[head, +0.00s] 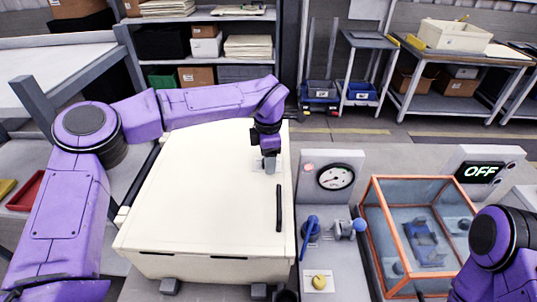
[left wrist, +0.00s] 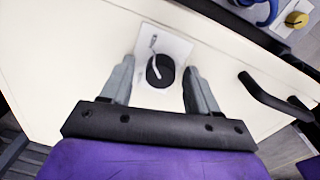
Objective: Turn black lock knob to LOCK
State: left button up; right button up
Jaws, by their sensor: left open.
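The black lock knob (left wrist: 160,74) sits on a small white plate (left wrist: 178,46) on the cream cabinet (head: 195,190). It shows in the left wrist view with a pale curved pointer line on it. A small grey mark is on the plate above the knob; any lettering is too small to read. My left gripper (head: 269,164) points down over the cabinet top. In the left wrist view my left gripper (left wrist: 158,82) is open, one finger on each side of the knob, with gaps visible. In the head view the gripper hides the knob. My right gripper is out of view.
A black bar handle (head: 279,208) stands right of the knob. Beyond the cabinet edge is a grey panel with a gauge (head: 335,177), blue lever (head: 310,232) and yellow knob (head: 319,281). Further right are an orange-framed clear box (head: 420,180) and an OFF display (head: 482,172).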

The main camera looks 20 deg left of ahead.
pick_arm(q)
jog(key=shift+s, duration=0.15)
jog(key=c, duration=1.1)
jog(key=shift+o, duration=0.2)
